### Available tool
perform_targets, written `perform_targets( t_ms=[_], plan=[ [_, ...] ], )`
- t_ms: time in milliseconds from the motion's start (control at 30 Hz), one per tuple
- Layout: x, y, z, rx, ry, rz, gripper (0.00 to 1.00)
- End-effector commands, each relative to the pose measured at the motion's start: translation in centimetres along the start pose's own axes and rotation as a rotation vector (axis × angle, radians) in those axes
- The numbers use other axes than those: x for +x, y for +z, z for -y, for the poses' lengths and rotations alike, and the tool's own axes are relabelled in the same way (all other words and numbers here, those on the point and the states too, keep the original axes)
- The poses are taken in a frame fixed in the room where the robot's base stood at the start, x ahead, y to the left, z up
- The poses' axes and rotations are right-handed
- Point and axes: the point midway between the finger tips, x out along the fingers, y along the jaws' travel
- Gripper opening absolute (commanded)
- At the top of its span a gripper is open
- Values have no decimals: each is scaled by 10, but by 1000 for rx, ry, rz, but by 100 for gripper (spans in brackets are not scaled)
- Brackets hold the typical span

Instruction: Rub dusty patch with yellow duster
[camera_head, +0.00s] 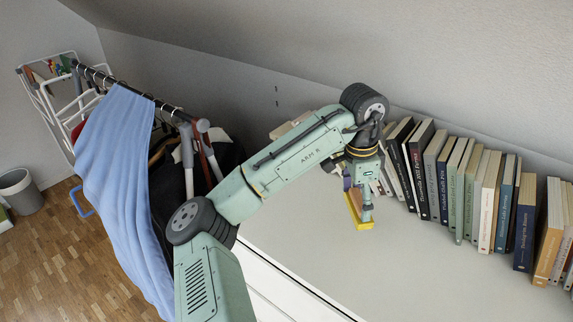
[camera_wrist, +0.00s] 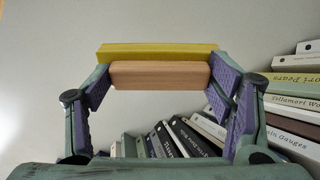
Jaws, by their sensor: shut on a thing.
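The yellow duster (camera_head: 359,214) has a yellow pad and a light wooden back. My gripper (camera_head: 352,192) is shut on it, above the white cabinet top (camera_head: 330,260) in front of the book row. In the wrist view the duster (camera_wrist: 158,53) lies across between the purple finger pads of my gripper (camera_wrist: 160,78). I cannot tell whether the pad touches the surface. I cannot make out a dusty patch in either view; my arm and the duster hide part of the top.
A row of books (camera_head: 462,185) stands along the wall at the back of the cabinet top. A clothes rack with a blue cloth (camera_head: 125,170) stands at left, close to my arm. The front right of the top is clear. A grey bin (camera_head: 20,192) stands far left.

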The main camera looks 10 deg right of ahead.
Motion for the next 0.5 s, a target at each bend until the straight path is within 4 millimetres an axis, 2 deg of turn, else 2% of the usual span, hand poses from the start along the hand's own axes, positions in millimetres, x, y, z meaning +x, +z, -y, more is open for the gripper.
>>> perform_targets(
  t_ms=[200, 500],
  plan=[
    [-16, -4, 2, -2, -1, -1, 39],
    [-18, -4, 3, -3, -1, 0, 39]
  ],
)
